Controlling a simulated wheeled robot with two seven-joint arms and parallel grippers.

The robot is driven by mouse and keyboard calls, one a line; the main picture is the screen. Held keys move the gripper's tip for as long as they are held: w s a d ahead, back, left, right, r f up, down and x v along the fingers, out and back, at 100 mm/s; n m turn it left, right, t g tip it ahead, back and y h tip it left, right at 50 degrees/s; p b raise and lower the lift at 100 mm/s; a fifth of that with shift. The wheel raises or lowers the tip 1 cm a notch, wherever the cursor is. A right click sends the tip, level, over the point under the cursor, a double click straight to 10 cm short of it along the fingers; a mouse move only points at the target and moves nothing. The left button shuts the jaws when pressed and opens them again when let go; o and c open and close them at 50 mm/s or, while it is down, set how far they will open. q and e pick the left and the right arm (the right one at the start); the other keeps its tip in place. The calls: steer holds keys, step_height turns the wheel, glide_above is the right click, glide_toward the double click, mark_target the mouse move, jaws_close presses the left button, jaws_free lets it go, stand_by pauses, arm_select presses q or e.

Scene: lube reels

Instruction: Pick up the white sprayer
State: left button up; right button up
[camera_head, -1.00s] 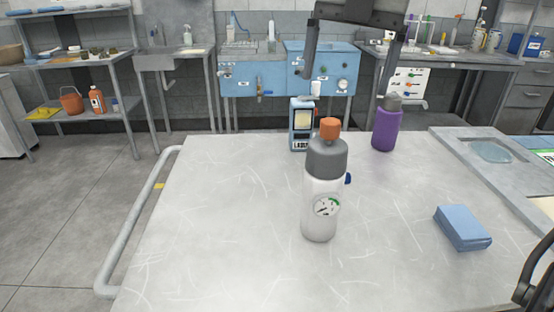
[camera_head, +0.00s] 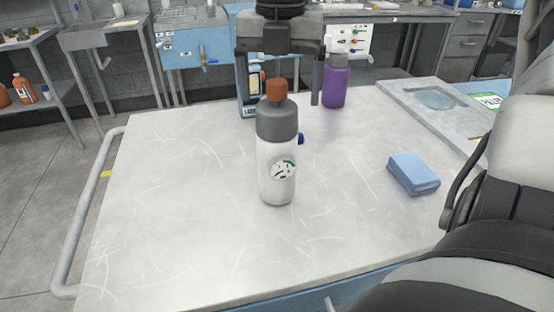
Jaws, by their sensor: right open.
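The white sprayer (camera_head: 276,175) stands upright near the middle of the table. It has a white body with a small dial, a grey shoulder and an orange cap; a small blue part shows at its right side. My right gripper (camera_head: 281,106) hangs down from the top of the view with its jaws wide apart and nothing between them in its grip. In the picture its fingers lie left and right of the sprayer's cap and shoulder. How near they are in depth is hard to tell. My left gripper is out of view.
A handheld device (camera_head: 255,82) stands behind the sprayer, partly hidden by the left finger. A purple bottle (camera_head: 335,86) stands behind right. A blue block (camera_head: 413,174) lies to the right, near a grey tray (camera_head: 400,97). The table's (camera_head: 180,200) left and front areas are clear.

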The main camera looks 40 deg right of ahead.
mark_target(276, 103)
steer(key=f, duration=0.4)
steer(key=shift+w+a, duration=0.1)
steer(key=shift+a, duration=0.15)
steer(key=c, duration=1.9)
steer(key=shift+r, duration=0.1)
jaws_close()
